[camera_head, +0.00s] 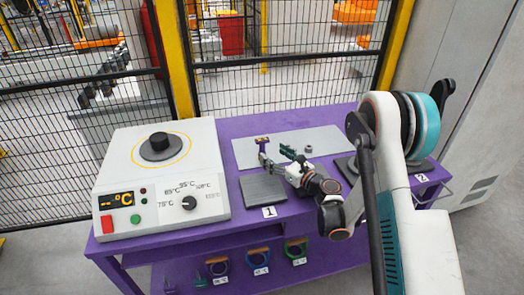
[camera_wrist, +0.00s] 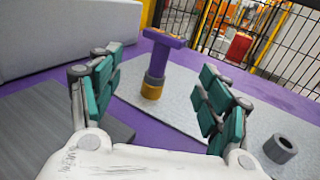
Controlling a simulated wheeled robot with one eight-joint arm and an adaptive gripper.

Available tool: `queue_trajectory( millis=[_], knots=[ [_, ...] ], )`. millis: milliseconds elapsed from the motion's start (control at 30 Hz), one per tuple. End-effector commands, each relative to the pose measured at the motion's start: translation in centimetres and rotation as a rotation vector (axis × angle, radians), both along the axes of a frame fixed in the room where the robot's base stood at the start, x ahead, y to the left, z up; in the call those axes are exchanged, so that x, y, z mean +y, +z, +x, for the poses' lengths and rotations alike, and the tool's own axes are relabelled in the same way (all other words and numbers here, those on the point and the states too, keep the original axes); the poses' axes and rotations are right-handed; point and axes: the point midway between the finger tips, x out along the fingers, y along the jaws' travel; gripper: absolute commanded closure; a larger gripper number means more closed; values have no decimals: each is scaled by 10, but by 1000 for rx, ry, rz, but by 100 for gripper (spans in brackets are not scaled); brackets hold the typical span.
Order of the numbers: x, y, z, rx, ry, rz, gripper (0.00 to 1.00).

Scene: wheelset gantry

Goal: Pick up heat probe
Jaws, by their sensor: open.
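The likely heat probe is a purple T-shaped piece with a dark collar and a yellow lower end (camera_wrist: 158,62). It stands upright on the light grey plate, and its purple top shows in the head view (camera_head: 262,141). My gripper (camera_head: 276,156) is over the purple table, close to the probe. In the wrist view my gripper (camera_wrist: 160,88) has its green-padded fingers spread wide and empty. The probe stands beyond the fingertips, between them in the picture, with no visible contact.
A grey ring (camera_wrist: 280,148) lies on the light grey plate (camera_head: 240,150). A dark grey pad (camera_head: 262,188) lies by the label 1. A white heater box (camera_head: 160,200) with dial and buttons stands at left. Coloured rings (camera_head: 260,258) hang below. A mesh fence (camera_head: 285,90) stands behind.

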Motion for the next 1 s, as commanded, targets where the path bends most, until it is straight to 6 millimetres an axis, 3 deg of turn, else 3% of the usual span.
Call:
queue_trajectory(
  millis=[600, 900, 1000],
  knots=[
    [46, 2, 48, -1, 2, -1, 30],
    [50, 4, 52, -1, 2, -1, 30],
    [49, 4, 52, -1, 2, -1, 50]
  ],
)
